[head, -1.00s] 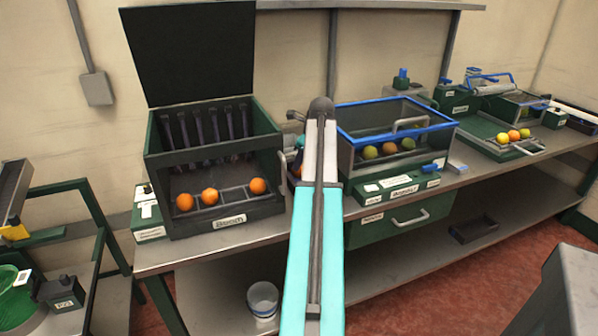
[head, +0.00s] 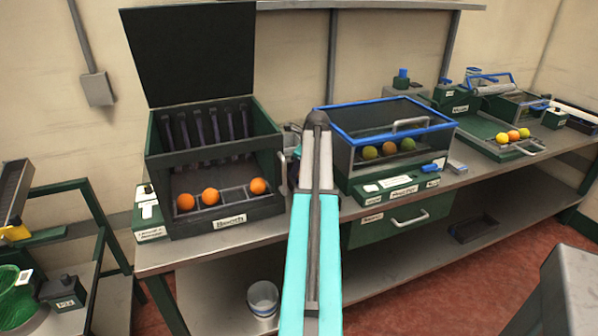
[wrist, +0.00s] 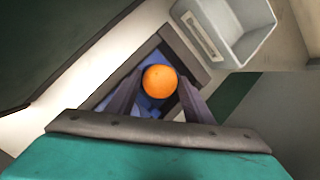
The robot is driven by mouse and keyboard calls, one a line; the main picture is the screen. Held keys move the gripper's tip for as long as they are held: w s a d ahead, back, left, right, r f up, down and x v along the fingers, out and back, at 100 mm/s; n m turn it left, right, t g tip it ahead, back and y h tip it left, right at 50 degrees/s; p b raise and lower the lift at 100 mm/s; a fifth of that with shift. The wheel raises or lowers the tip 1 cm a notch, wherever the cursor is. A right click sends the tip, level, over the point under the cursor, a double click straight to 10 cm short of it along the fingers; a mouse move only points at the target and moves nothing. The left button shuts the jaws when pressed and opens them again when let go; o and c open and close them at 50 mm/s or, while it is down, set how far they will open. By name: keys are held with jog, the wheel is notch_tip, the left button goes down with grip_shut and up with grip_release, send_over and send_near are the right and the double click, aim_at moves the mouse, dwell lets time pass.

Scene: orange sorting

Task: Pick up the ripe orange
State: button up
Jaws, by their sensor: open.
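A bright orange (wrist: 160,81) shows in the wrist view, between the two dark fingers of my open gripper (wrist: 158,92). I cannot tell whether the fingers touch it. Something bluish with a dark frame lies under and around the orange. In the head view my arm hides this spot, between the dark open box and the blue-rimmed box. Three more oranges (head: 210,197) sit in a row in the dark open box (head: 245,212).
The blue-rimmed box (head: 340,160) holds green and orange fruit (head: 389,148). A grey bin (wrist: 232,30) is close to the gripper in the wrist view. A tray (head: 483,130) with several fruits stands on the bench's right. A cup (head: 263,298) sits on the lower shelf.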

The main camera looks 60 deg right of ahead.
dwell(0.3)
jog(key=c, duration=0.7)
jog(key=shift+r, duration=0.1)
jog(key=shift+c, duration=0.2)
jog(key=shift+r, duration=1.7)
jog(key=s+a, duration=0.3)
jog(key=s, duration=0.1)
jog(key=s+a+r+b, duration=0.1)
jog(key=s+a, duration=0.6)
jog(key=s, duration=0.1)
jog(key=shift+s+a+r+b, duration=0.15)
jog(key=shift+r+b, duration=0.05)
jog(key=shift+b, duration=0.1)
